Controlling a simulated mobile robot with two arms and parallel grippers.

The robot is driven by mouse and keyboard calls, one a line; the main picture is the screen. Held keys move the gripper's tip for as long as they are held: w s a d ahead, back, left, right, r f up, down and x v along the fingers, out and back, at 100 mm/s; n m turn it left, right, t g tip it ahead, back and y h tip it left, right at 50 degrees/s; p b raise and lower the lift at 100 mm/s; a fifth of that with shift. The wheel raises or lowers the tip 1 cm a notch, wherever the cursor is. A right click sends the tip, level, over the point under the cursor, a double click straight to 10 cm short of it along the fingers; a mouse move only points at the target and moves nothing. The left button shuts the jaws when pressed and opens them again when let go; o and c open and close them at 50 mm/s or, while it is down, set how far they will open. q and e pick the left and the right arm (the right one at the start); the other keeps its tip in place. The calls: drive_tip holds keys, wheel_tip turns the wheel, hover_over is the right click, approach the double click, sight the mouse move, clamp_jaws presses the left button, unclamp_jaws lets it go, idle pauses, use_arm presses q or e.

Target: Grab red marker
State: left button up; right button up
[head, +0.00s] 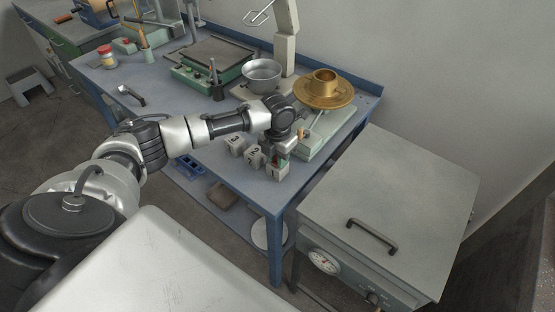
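The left arm reaches in from the left over a blue workbench (208,177). My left gripper (279,157) points down at the bench's front right part, just above the block marked 1. A small red spot (284,161) shows right at the fingertips, with a bit of green beside it. It may be part of the red marker, but it is too small and too covered to tell. Whether the fingers are open or shut on it cannot be seen. My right gripper is out of view.
Grey blocks marked 3 (235,146), 2 (253,158) and 1 (276,172) stand near the front edge. Behind are a metal pot (262,73) and a brass dish (343,95). A grey oven-like box (405,190) with a handle stands at right.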

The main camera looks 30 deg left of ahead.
use_arm(q)
drive_tip(key=shift+c, duration=1.2)
